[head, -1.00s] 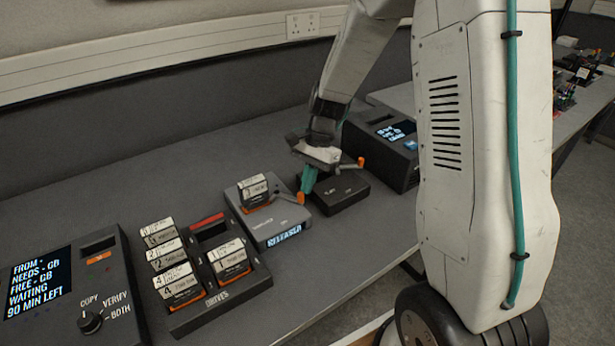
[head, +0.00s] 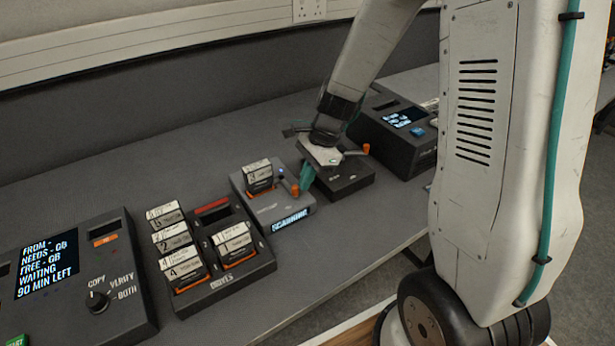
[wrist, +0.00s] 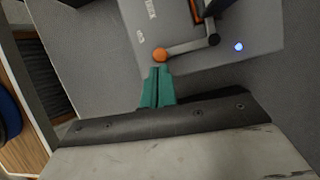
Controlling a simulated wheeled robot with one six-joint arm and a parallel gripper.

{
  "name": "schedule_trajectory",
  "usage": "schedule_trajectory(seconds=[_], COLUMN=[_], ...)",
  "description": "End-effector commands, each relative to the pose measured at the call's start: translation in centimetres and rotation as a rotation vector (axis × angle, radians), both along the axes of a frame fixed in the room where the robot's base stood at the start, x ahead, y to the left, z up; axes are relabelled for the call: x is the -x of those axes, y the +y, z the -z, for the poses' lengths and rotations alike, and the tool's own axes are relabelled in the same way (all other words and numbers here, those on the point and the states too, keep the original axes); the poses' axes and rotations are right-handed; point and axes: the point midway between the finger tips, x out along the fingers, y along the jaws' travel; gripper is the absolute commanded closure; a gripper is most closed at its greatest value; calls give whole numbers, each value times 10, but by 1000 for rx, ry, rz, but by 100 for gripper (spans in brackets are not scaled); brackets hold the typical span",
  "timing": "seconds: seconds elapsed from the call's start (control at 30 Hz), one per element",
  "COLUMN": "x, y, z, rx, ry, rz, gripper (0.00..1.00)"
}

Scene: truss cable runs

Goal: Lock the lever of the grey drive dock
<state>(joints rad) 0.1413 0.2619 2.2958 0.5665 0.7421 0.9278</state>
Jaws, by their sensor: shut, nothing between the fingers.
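The grey drive dock (head: 268,213) holds an upright labelled drive (head: 258,177), and its front display reads SCANNING. Its lever (wrist: 190,46) ends in an orange knob (head: 295,190) at the dock's right side in the head view. In the wrist view the lever lies out from its pivot towards the left, and a blue light (wrist: 238,47) glows beside the pivot. My gripper (wrist: 158,70) is shut and empty. Its teal fingertips (head: 304,187) are right beside the knob (wrist: 160,55); I cannot tell whether they touch.
A black dock (head: 348,183) with its own orange-knobbed lever (head: 365,149) stands just right, beneath my wrist. A rack (head: 225,280) with several drives stands left, beyond it a console (head: 110,285). Another dark unit (head: 385,140) stands behind right. The table's front strip is clear.

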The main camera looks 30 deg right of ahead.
Motion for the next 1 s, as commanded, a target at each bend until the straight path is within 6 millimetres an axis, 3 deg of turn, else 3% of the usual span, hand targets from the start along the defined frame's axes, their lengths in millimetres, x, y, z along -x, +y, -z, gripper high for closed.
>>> schedule_trajectory(seconds=[0.47, 0.73, 1.0], x=[0, 1, 0], y=[-1, -35, -56], z=[0, 0, -61], rx=[-1, -1, 1], ry=[1, 1, -6], rz=[0, -9, -12], gripper=[100, 100, 100])
